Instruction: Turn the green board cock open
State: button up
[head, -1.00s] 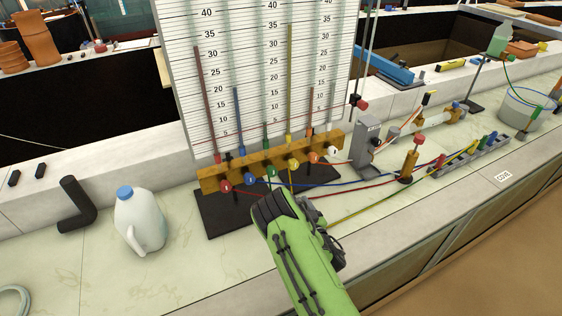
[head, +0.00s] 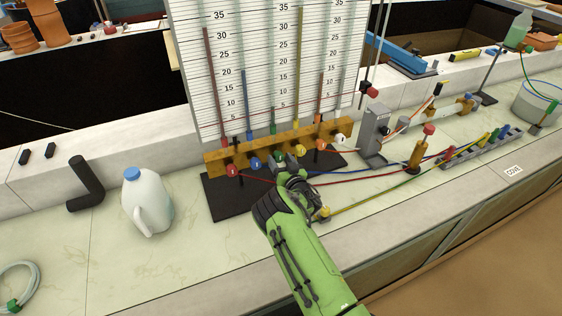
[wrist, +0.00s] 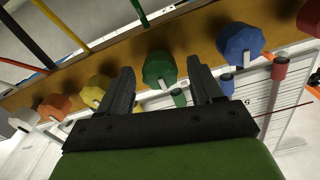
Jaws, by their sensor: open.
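The green board cock (wrist: 160,68) is a faceted knob with a short pale handle, on the yellow-brown manifold bar (head: 215,162) below the tube board. In the wrist view it appears between my two open fingertips. The fingers look apart from it, and I cannot tell how far they reach along it. In the head view my gripper (head: 290,166) is at the front of the bar and largely hides the green cock. My gripper is open and empty.
The blue cock (wrist: 240,45) and the yellow cock (wrist: 97,90) flank the green one closely. Coloured hoses cross the bench to the right. A white jug (head: 147,203) and a black elbow pipe (head: 85,184) stand on the left.

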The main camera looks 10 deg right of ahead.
jog(key=shift+c, duration=0.3)
jog(key=c, duration=1)
jog(key=n+b, duration=0.1)
jog(key=n, duration=0.3)
jog(key=shift+a+n+b, duration=0.1)
jog(key=shift+n+b, duration=0.3)
jog(key=n+b, duration=0.1)
jog(key=n, duration=0.3)
jog(key=shift+n, duration=0.3)
jog(key=n+b, duration=0.1)
jog(key=n, duration=0.3)
jog(key=shift+f+n, duration=0.1)
jog(key=shift+n, duration=0.2)
jog(key=shift+n+b, duration=0.4)
jog(key=shift+n, duration=1.5)
